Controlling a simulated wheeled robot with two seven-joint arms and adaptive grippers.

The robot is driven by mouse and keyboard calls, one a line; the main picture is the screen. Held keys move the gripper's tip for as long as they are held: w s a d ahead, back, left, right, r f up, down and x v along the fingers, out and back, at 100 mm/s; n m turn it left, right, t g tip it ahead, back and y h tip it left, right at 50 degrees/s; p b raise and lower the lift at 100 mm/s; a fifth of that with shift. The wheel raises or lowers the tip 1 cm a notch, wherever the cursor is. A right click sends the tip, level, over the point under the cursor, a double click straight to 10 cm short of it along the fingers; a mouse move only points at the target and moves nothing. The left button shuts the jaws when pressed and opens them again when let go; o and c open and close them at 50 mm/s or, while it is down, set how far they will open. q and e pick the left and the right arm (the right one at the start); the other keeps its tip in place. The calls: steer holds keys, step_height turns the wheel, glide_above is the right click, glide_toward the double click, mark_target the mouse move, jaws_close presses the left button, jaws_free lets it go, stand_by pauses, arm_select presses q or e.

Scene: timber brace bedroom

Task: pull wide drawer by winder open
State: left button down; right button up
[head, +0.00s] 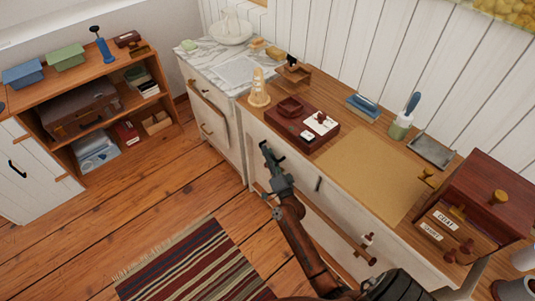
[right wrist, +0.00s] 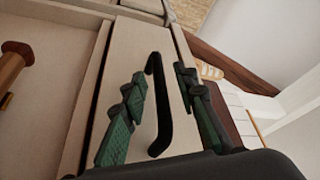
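The wooden-topped bench (head: 385,128) has pale drawer fronts along its front. A black bar handle (head: 318,184) shows on its upper front, right of my right gripper (head: 271,160). In the right wrist view a black bent handle (right wrist: 158,108) stands on a pale drawer front (right wrist: 135,55), which looks flush with its frame. My right gripper (right wrist: 163,112) is open, with one green-black finger on each side of this handle; contact cannot be told. I cannot tell which object is the winder. My left gripper is not in view.
A lower front carries a long wooden pull (head: 340,235). The bench holds a dark red box (head: 295,123), a pale wooden figure (head: 259,88) and a small drawer cabinet (head: 490,195). A striped rug (head: 195,265) lies on open floor. A shelf unit (head: 60,140) stands left.

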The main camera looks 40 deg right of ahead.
steer(key=shift+w, duration=0.2)
steer(key=shift+c, duration=0.3)
jaws_close()
stand_by(0.3)
